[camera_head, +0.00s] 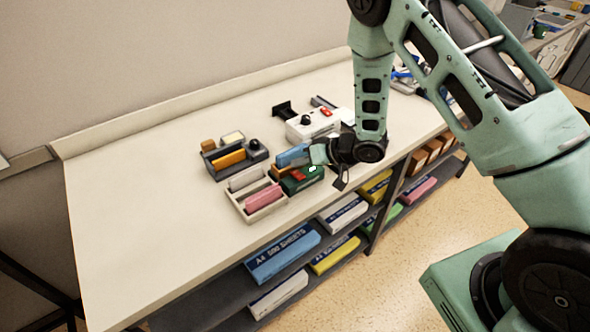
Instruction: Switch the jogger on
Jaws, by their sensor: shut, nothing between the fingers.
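Several small machines stand grouped on the white worktop (150,200); I cannot tell for certain which is the jogger. A dark green unit (308,182) with a red part (298,175) on top stands near the front edge, beside a blue block (292,155). A light tray-shaped unit (266,211) holding a pink block is to its left. A dark grey unit (218,172) holds an orange block and has a black knob. A white unit (310,131) has a red part and a black knob. My gripper (312,168) is shut and empty, over the green unit; contact is unclear.
Shelves below hold paper packs, such as a blue one (283,253) and a white one (342,213), and brown boxes (420,162). The worktop's left part is clear. A wall runs behind it. Blue items (402,76) lie at the back right, partly behind my arm.

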